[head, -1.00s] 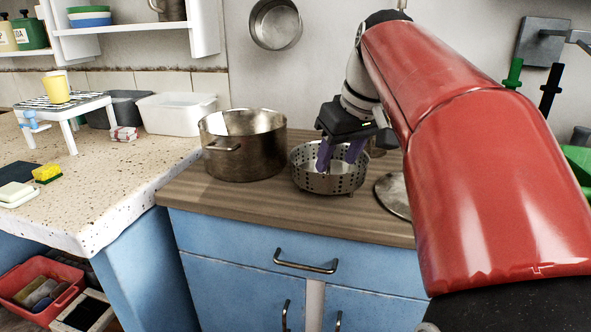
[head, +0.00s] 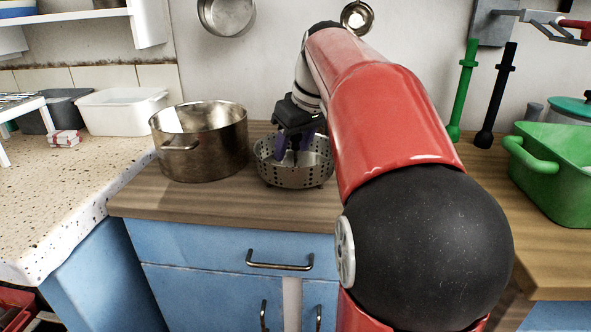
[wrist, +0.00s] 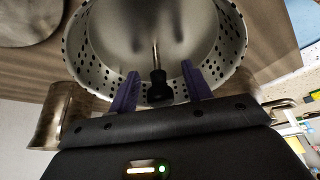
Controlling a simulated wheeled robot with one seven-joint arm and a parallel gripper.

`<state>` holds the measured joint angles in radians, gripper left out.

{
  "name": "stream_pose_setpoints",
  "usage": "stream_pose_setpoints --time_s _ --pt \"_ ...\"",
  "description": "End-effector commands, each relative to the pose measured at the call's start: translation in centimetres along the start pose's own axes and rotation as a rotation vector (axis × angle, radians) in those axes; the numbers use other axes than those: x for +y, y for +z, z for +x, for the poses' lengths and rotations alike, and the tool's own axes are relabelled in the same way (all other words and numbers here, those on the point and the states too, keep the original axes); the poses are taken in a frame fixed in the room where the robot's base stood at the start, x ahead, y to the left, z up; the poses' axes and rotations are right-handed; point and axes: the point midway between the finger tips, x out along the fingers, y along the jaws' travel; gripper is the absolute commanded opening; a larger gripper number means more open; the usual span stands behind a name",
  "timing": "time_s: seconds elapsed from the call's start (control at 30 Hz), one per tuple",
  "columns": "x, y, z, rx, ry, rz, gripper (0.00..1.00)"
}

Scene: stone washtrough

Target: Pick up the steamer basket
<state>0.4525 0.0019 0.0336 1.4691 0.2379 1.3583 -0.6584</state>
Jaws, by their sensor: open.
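The steamer basket (head: 312,177) is a round perforated metal bowl on short feet, standing on the wooden counter right of a large pot. In the wrist view the basket (wrist: 78,50) shows a thin central post topped by a black knob (wrist: 158,86). My gripper (head: 294,158) reaches down into the basket from above. Its purple fingers are open, one on each side of the knob in the wrist view (wrist: 160,88). I cannot tell whether either finger touches the knob.
The large metal pot (head: 205,150) stands close left of the basket. A metal cup (wrist: 62,115) shows beside the basket in the wrist view. A green tub (head: 560,165) is at the right. A white bin (head: 120,110) sits on the speckled stone at left.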

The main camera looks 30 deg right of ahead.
Motion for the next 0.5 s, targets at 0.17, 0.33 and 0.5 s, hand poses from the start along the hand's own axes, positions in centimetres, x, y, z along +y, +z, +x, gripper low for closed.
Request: stream_pose_setpoints --time_s 0.17,0.33,0.5 --pt "0.03 -0.02 0.41 0.001 0.002 0.0 0.49" --pt "0.02 -0.01 0.38 0.001 0.001 0.0 0.41" --pt "0.02 -0.01 0.37 0.001 0.001 0.0 0.19"
